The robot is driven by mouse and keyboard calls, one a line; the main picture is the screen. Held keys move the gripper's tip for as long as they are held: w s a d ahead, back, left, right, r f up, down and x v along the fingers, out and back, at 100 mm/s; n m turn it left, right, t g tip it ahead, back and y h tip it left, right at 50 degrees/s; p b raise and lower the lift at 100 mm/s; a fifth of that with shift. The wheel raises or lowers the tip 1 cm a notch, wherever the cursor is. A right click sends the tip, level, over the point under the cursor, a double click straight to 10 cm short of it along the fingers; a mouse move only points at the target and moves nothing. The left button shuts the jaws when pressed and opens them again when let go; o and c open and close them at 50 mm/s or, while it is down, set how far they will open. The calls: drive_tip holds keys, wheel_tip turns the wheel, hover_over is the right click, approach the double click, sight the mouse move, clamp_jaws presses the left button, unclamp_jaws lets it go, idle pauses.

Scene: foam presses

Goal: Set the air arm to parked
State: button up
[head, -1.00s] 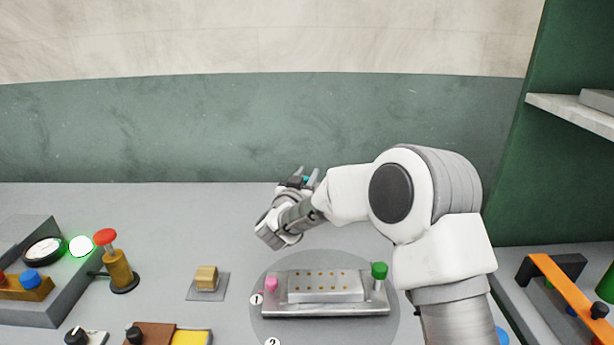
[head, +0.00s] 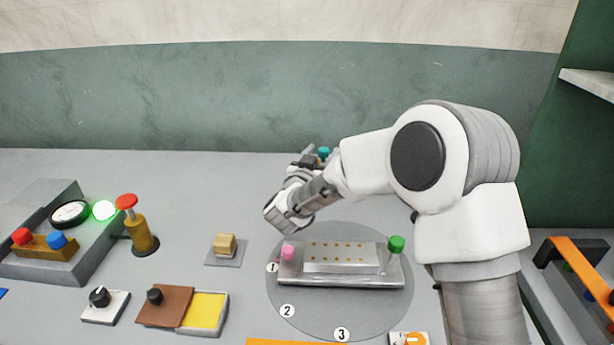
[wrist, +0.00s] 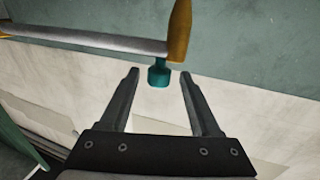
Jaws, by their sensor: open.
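A teal knob (wrist: 159,73) hangs from a grey bar (wrist: 90,40) with a gold end piece (wrist: 179,30) in the wrist view. This looks like the air arm, though no label shows. My gripper (wrist: 160,76) is open, with its two dark fingers on either side of the knob in the picture. I see no contact, and the depth between them is unclear. In the head view my gripper (head: 308,157) is at the back of the table, and a bit of the teal knob (head: 323,152) shows beside it. The rest of the bar is hidden there.
A metal plate (head: 290,275) with pink and green knobs sits on a round numbered disc (head: 375,313). To the left are a red-topped post (head: 142,235), a wooden block (head: 225,244), a brown cover (head: 175,308) and a lit green lamp (head: 104,210). The back wall is close.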

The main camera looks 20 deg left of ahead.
drive_tip(key=s, duration=1.2)
drive_tip(key=shift+s+a, duration=0.15)
drive_tip(key=shift+s, duration=0.25)
drive_tip(key=shift+r, duration=0.1)
drive_tip(key=d+r+n+g+y+p, duration=0.3)
drive_tip(key=d+r+g+y, duration=0.15)
drive_tip(key=d+r, duration=0.55)
drive_tip(key=s+d+m+g+h+p, duration=0.2)
drive_tip(key=s+d+g, duration=0.6)
drive_tip(key=s+d, duration=1.4)
drive_tip(key=shift+s+d+f+m+h+p, duration=0.35)
drive_tip(key=shift+s+d+m+h+p, duration=0.1)
drive_tip(key=shift+s+h, duration=0.55)
drive_tip(key=shift+w+a, duration=0.1)
